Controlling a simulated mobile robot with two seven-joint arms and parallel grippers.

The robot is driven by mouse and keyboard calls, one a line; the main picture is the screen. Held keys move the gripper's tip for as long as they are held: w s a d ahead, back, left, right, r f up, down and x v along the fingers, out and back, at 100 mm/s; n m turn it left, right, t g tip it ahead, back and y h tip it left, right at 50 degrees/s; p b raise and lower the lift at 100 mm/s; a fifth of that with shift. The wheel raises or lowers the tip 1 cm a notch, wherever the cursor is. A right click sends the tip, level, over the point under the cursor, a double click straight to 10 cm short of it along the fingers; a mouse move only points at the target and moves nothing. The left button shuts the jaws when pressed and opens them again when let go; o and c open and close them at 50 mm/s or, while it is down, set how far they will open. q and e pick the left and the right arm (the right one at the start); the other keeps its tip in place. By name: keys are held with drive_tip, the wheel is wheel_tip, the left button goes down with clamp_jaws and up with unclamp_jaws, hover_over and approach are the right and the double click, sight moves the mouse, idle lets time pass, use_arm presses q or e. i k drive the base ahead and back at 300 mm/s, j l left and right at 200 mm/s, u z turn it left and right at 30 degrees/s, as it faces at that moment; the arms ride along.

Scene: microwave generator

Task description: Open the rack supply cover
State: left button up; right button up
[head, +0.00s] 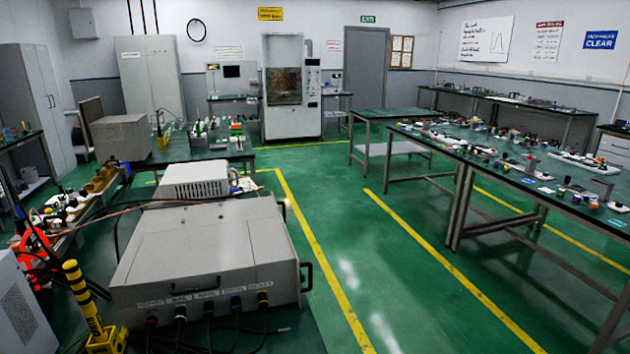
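A large grey box (210,250), which looks like the rack supply, sits on the near bench at the left. Its flat top panel (205,232) looks like the cover and lies level, with no visible gap. A dark bar handle (192,288) is at its near edge. Another black handle (306,277) sticks out on the right side. Labelled connectors with cables (208,308) run along the front. Neither of my grippers shows in the head view.
A smaller white instrument (195,180) stands just behind the box. A yellow-and-black striped post (84,295) and loose cables (45,262) are to its left. Green floor with yellow lines (330,280) is clear on the right, before a long cluttered table (500,160).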

sight(171, 260)
drive_tip(key=u, duration=1)
drive_tip(key=l+z, duration=0.1)
drive_tip(key=k+l, duration=0.05)
